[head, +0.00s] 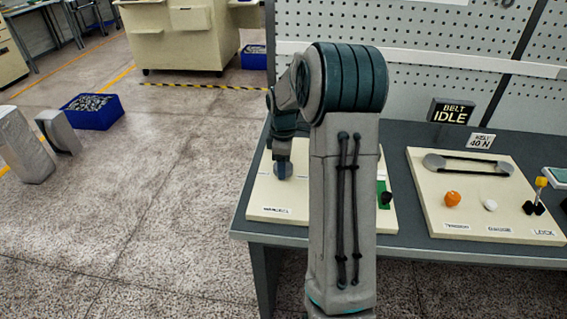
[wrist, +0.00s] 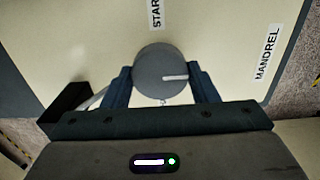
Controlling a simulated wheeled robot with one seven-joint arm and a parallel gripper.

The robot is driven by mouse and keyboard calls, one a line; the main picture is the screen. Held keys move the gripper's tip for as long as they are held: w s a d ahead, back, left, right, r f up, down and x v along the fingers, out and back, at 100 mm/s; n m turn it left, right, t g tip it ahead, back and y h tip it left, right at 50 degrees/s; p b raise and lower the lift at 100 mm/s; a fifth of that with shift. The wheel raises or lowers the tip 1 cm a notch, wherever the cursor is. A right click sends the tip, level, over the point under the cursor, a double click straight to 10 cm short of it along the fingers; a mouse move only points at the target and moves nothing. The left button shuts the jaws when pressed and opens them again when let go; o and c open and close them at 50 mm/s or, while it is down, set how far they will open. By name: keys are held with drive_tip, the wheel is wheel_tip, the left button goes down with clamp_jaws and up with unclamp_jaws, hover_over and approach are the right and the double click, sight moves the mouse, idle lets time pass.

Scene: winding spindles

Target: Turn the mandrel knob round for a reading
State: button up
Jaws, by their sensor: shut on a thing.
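The mandrel knob (wrist: 160,72) is a round grey knob with a white pointer line, on a cream panel (wrist: 215,30). In the wrist view its line points to the right, toward the "MANDREL" label (wrist: 267,53). My gripper (wrist: 162,88) is shut on the knob, with one dark blue finger on each side. In the head view my gripper (head: 283,170) is low over the left cream panel (head: 262,200), and the knob is hidden behind it. My arm covers much of that panel.
A sign (head: 451,111) reads "BELT IDLE". A perforated board (head: 420,50) stands behind the bench.

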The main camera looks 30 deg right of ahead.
drive_tip(key=o, duration=1)
wheel_tip(320, 180, up, 14)
drive_tip(key=shift+f, duration=0.1)
drive_tip(key=s+a+f+m+t, duration=0.1)
drive_tip(key=s+a+m, duration=0.2)
drive_tip(key=s+a, duration=0.2)
drive_tip(key=s+a+f+m+t, duration=0.1)
drive_tip(key=s+a+m, duration=0.3)
drive_tip(key=s, duration=0.8)
drive_tip(key=s+a+f+m+t, duration=0.1)
drive_tip(key=s+a+m, duration=0.3)
drive_tip(key=s+a, duration=0.3)
drive_tip(key=shift+s, duration=0.7)
